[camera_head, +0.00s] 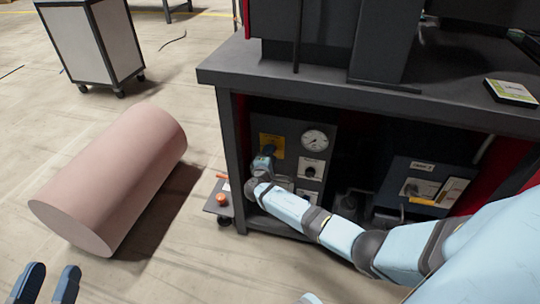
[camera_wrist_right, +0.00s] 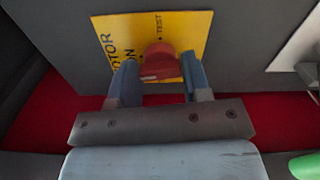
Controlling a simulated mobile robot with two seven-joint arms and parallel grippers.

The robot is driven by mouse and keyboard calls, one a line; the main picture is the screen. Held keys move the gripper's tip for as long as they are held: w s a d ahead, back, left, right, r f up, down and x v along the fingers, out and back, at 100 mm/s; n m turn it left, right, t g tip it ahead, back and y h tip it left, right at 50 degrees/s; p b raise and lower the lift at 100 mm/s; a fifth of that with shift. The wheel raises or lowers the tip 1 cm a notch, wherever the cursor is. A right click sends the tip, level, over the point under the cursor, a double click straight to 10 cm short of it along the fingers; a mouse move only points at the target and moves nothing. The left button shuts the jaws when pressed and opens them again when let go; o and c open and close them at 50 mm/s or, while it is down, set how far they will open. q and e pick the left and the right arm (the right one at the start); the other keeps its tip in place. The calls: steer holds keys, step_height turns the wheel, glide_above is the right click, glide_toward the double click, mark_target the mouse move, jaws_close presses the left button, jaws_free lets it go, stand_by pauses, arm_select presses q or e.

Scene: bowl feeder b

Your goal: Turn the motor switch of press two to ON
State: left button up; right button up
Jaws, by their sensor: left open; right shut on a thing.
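The motor switch is a red knob (camera_wrist_right: 160,62) on a yellow plate (camera_wrist_right: 190,32) lettered MOTOR, ON and TEST. The plate also shows in the head view (camera_head: 271,146), on a dark panel inside the bench's open front. My right gripper (camera_wrist_right: 160,80) is shut on the red knob, one finger on each side; the fingers hide part of the plate. In the head view my right gripper (camera_head: 264,164) is at the plate's lower edge and hides the knob. The knob's exact setting cannot be told. My left gripper (camera_head: 49,284) is open and empty above the floor at lower left.
A round gauge (camera_head: 314,139) sits right of the plate. A second control box (camera_head: 425,187) stands further right under the dark bench top (camera_head: 330,84). A small low shelf with an orange button (camera_head: 221,198) is at the bench's left leg. A pink cylinder (camera_head: 110,180) lies on the floor.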

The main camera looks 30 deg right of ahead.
steer(key=shift+f+m, duration=0.1)
steer(key=shift+m, duration=0.5)
steer(key=shift+a, duration=0.1)
steer(key=o, duration=0.9)
steer(key=shift+m, duration=0.3)
steer(key=shift+o, duration=0.2)
